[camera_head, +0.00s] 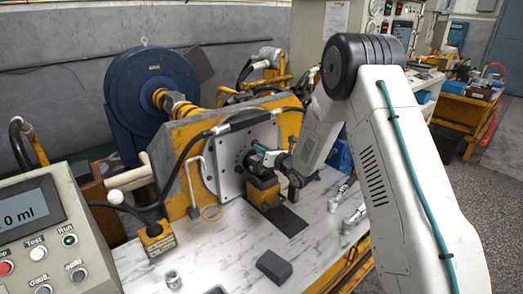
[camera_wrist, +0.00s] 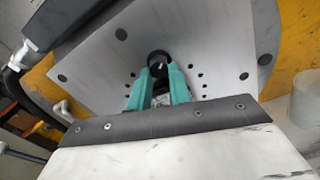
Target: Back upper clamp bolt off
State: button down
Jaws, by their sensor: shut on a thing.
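My gripper (camera_wrist: 158,84) has teal fingers and is shut on a dark, round-ended part (camera_wrist: 158,61), seen between the fingertips in the wrist view. I cannot tell for sure that this part is the upper clamp bolt. Behind it is a grey metal plate (camera_wrist: 205,50) with several dark holes. In the head view my gripper (camera_head: 258,149) is in front of the same plate (camera_head: 232,140), above a yellow block (camera_head: 262,192). My wrist and the fingers hide much of the clamp area.
A control box with a display (camera_head: 45,225) stands at the left. A dark block (camera_head: 273,266) and small metal fittings (camera_head: 173,279) lie on the white marbled bench (camera_head: 225,250). A blue motor (camera_head: 150,95) stands behind. A black hose (camera_head: 185,150) arcs over the yellow frame.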

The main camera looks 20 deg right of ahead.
jog(key=shift+s+f, duration=0.1)
jog(key=shift+f, duration=0.05)
jog(key=c, duration=1.3)
grip_release()
jog(key=v, duration=0.7)
jog(key=shift+s, duration=0.35)
jog(key=shift+d, duration=0.1)
